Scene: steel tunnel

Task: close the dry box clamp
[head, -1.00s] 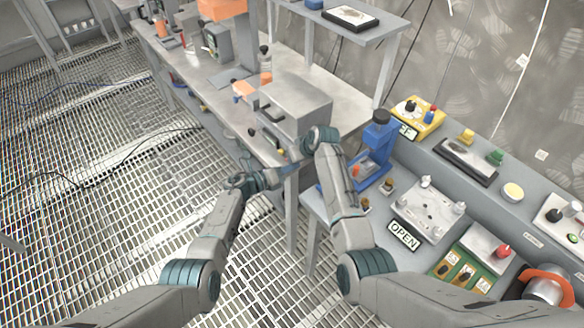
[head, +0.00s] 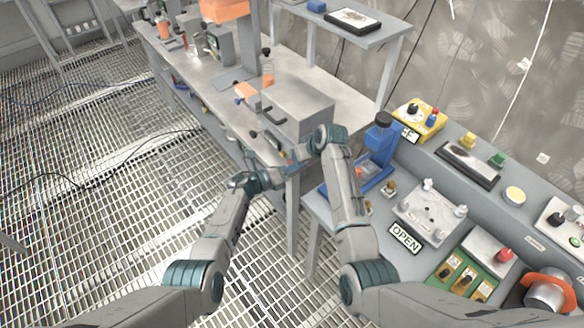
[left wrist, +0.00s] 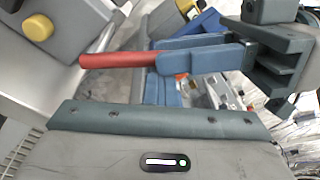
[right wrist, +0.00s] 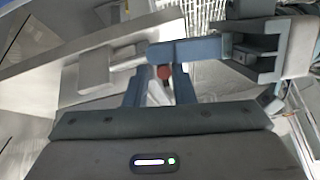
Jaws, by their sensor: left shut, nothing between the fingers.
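The dry box looks to be the grey metal box (head: 300,100) with a black handle, at the bench's near corner in the head view. A red handle, probably the clamp lever (left wrist: 112,61), shows in the left wrist view; its red end also shows in the right wrist view (right wrist: 164,72). My left gripper (head: 277,178) is shut and empty, close to the right gripper; its fingers (left wrist: 158,88) lie together below the red handle in its own view. My right gripper (head: 298,155) has its fingers apart, with the red end seen between them. The clamp's base is hidden.
On the right, a lower grey bench carries a blue press (head: 378,150), an OPEN sign (head: 405,236), a white plate (head: 430,212) and a yellow switch box (head: 420,118). A raised shelf (head: 365,35) stands behind.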

